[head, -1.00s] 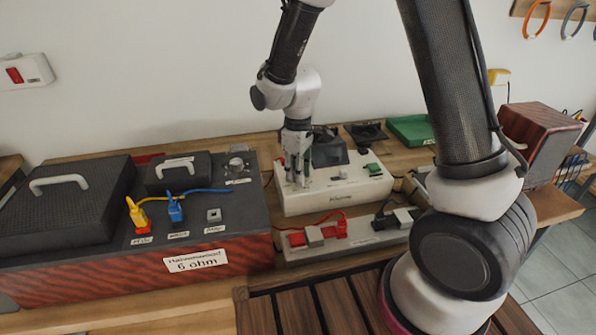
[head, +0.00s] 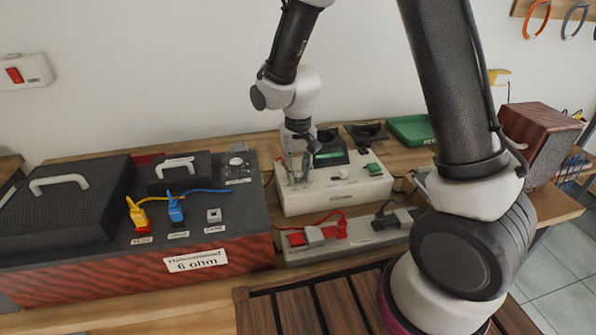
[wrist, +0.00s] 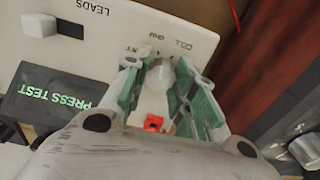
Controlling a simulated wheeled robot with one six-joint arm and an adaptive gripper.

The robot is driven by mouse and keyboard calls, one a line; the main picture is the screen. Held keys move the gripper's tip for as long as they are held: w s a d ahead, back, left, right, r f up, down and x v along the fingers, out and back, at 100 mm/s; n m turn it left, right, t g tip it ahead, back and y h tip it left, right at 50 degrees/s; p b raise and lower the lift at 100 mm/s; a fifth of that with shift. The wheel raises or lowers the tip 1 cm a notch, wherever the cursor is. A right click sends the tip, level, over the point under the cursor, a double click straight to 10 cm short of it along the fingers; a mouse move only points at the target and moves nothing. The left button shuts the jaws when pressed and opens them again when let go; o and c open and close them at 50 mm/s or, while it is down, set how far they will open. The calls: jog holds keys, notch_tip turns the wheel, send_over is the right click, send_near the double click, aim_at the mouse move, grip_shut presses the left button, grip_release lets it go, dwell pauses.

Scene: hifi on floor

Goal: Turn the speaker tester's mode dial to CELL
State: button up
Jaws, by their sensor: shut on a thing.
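The speaker tester (head: 345,198) is a white box with a dark green-lit screen, in the middle of the head view. In the wrist view its white panel (wrist: 100,45) shows the labels LEADS, OHM and CELL, and the screen (wrist: 50,100) reads PRESS TEST. The pale mode dial (wrist: 160,75) sits just by the OHM and CELL labels. My gripper (head: 292,181) is over the left part of the tester. In the wrist view my gripper (wrist: 163,82) is shut on the dial, one green-padded finger on each side. The fingers partly hide the dial, and I cannot tell which label it points to.
The 6 ohm box (head: 230,235) with yellow and blue plugs stands left of the tester. A grey strip (head: 365,236) with red and grey plugs lies in front. A green tray (head: 410,130) is behind, and a wooden speaker (head: 537,140) stands right.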

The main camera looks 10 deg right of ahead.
aim_at(298, 174)
jog(key=m, duration=0.5)
jog(key=shift+m, duration=0.7)
jog(key=o, duration=1.1)
jog(key=shift+c, duration=0.2)
jog(key=shift+r, duration=0.1)
notch_tip(298, 174, up, 12)
